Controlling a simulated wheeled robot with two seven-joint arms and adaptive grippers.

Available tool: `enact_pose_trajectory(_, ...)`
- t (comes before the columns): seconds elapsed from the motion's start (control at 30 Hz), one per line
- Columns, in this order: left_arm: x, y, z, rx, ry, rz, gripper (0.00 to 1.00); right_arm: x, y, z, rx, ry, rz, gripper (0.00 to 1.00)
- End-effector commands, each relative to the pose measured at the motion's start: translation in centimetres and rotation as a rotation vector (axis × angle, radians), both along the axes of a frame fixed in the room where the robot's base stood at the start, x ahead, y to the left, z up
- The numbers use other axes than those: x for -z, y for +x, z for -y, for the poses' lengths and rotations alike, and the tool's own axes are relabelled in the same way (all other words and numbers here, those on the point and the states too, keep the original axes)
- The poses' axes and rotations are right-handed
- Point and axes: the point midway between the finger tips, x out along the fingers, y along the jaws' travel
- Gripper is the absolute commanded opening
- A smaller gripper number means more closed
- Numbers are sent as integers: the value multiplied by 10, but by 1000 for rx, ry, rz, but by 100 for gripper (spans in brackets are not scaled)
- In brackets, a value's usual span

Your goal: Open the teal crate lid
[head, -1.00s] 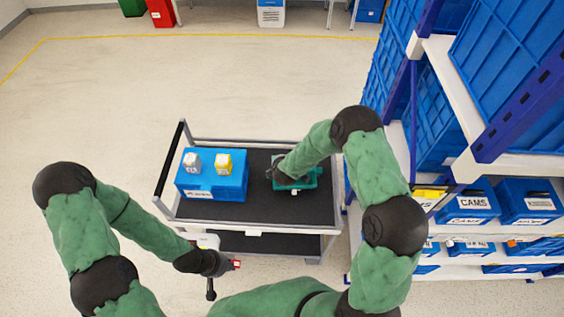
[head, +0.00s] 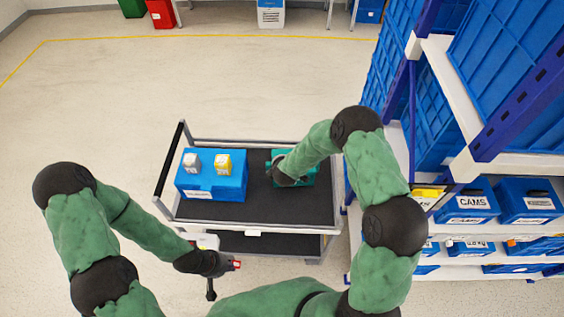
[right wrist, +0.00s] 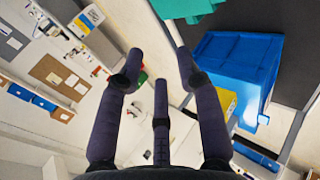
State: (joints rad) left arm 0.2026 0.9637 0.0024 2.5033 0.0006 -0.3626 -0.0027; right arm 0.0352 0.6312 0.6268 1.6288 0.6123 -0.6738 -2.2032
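The teal crate (head: 308,171) sits on the right half of the black cart top, partly covered by my right wrist in the head view. I cannot tell the lid's state. A teal edge shows at the top of the right wrist view (right wrist: 185,8), beyond the fingertips. My right gripper (right wrist: 160,65) has its fingers spread, with nothing between them; in the head view my wrist hides them over the crate's left side. Contact with the crate does not show. My left gripper (head: 223,268) is at the cart's front left, its small dark fingers apparently spread.
A blue box (head: 213,186) with two small cartons stands left on the cart (head: 255,213). Shelves of blue bins (head: 465,205) stand close on the right. The floor left and behind the cart is free.

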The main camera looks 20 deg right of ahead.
Motion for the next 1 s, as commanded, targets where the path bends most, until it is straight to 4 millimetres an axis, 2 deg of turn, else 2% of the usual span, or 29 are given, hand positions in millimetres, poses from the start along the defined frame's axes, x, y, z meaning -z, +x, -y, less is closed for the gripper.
enact_pose_trajectory(0.27, 0, 0, 0, 0, 0, 0, 0, -9, -7, -2, -1, 1, 0, 36)
enact_pose_trajectory(0.7, 0, 0, 0, 0, 0, 0, 0, -64, -59, -13, -2, 1, 1, 36)
enact_pose_trajectory(1.0, 0, 0, 0, 0, 0, 0, 0, -85, -79, -17, 0, 0, 1, 36)
